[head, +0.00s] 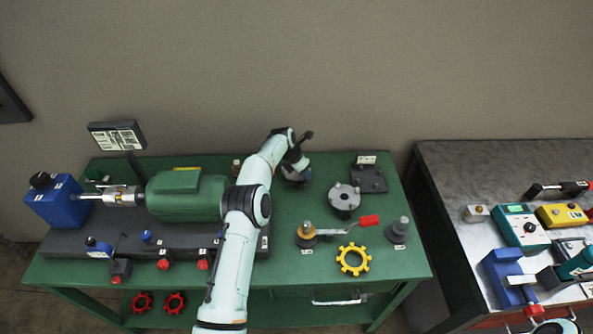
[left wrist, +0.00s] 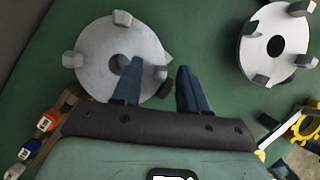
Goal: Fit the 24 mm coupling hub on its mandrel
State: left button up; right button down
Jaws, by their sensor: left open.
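Two lugged coupling hubs show in the left wrist view: a grey hub (left wrist: 92,62) at left and a paler hub (left wrist: 258,47) at upper right. In the head view one hub (head: 344,196) stands right of my left gripper (head: 302,158); the other is mostly hidden by it. In the left wrist view my left gripper (left wrist: 157,85) is open and empty. One finger overlaps the grey hub near its central hole; I cannot tell whether they touch. Two grey-topped posts, one brass-collared (head: 306,234) and one dark (head: 398,231), stand in front. Size labels are unreadable. My right gripper is not in view.
A green motor (head: 185,195) and blue housing (head: 53,200) stand left on the green table (head: 405,262). A red-handled wrench (head: 350,226), yellow toothed ring (head: 353,259) and dark plate (head: 368,180) lie at right. A cluttered second bench (head: 460,170) is farther right.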

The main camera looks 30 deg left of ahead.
pick_arm(q)
jog(key=shift+s, duration=0.2)
grip_shut()
jog(key=shift+r, duration=0.1)
